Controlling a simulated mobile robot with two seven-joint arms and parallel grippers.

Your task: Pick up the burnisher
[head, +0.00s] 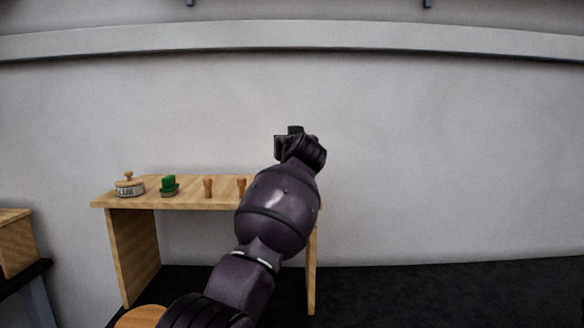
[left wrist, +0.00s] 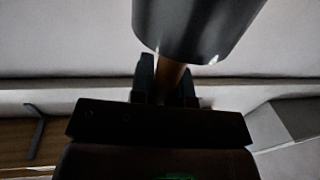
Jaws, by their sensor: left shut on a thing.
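My left gripper (head: 287,141) is raised in front of the wall, above the right part of the wooden table. In the left wrist view, its dark fingers (left wrist: 166,90) are shut on a brown handle topped by a broad dark grey cylinder. I take this to be the burnisher (left wrist: 198,28), though its far end is cut off by the picture edge. In the head view, I cannot make out the held thing against the dark gripper. My right gripper is not in view.
The wooden table (head: 125,204) carries a lidded round pot (head: 129,187), a green object (head: 169,184) and two upright wooden pieces (head: 208,187) (head: 241,186). My left arm hides its right part. Another wooden surface (head: 14,230) stands at left. Dark floor is clear at right.

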